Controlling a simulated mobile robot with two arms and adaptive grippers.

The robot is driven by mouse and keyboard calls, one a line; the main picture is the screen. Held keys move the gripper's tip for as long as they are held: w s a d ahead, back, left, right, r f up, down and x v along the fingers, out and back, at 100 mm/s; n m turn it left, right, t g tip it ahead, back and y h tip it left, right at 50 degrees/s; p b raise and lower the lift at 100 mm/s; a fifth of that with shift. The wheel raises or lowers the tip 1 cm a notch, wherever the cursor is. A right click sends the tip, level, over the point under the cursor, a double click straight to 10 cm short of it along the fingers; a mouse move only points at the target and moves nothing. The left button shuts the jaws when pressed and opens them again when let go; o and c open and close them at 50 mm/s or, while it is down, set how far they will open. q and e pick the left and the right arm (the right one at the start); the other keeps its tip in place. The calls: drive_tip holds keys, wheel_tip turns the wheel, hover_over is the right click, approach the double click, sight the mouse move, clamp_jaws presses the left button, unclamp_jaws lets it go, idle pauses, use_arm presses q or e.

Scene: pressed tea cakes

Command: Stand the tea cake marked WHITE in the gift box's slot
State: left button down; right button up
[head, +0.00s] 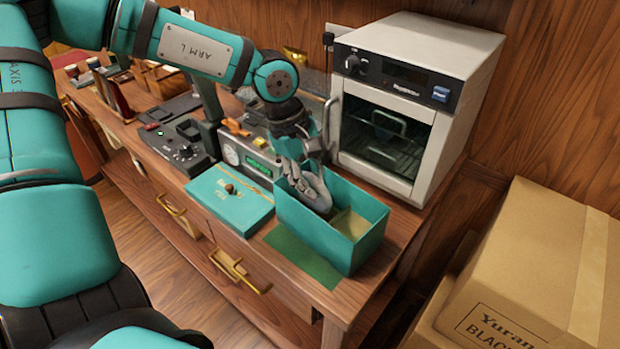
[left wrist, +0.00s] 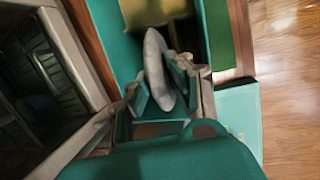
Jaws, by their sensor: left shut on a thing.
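The teal gift box (head: 350,258) stands open at the table's front right corner, with a yellowish pad (head: 350,222) on its floor. My left gripper (head: 304,182) reaches down into the left part of the box. In the left wrist view, my left gripper (left wrist: 160,88) is shut on a pale grey tea cake (left wrist: 154,58), held on edge between the fingers, inside or just above the box. The box's teal wall (left wrist: 115,45) shows beside it. No label on the cake is readable. The cake's lower edge and the slot are hidden. My right gripper is not in view.
A white oven (head: 400,100) stands close behind the box. A closed teal box or lid (head: 225,205) lies to its left, and a green mat (head: 303,258) in front. Devices with knobs (head: 180,150) stand farther left. Cardboard boxes (head: 540,270) are at right.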

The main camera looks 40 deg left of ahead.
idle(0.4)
use_arm(q)
drive_tip(key=c, duration=0.8)
unclamp_jaws()
drive_tip(key=shift+c, duration=0.2)
drive_tip(key=shift+r+p, duration=0.75)
drive_tip(key=shift+r, duration=0.8)
drive_tip(key=shift+r+p, duration=1.6)
drive_tip(key=shift+r, duration=1.9)
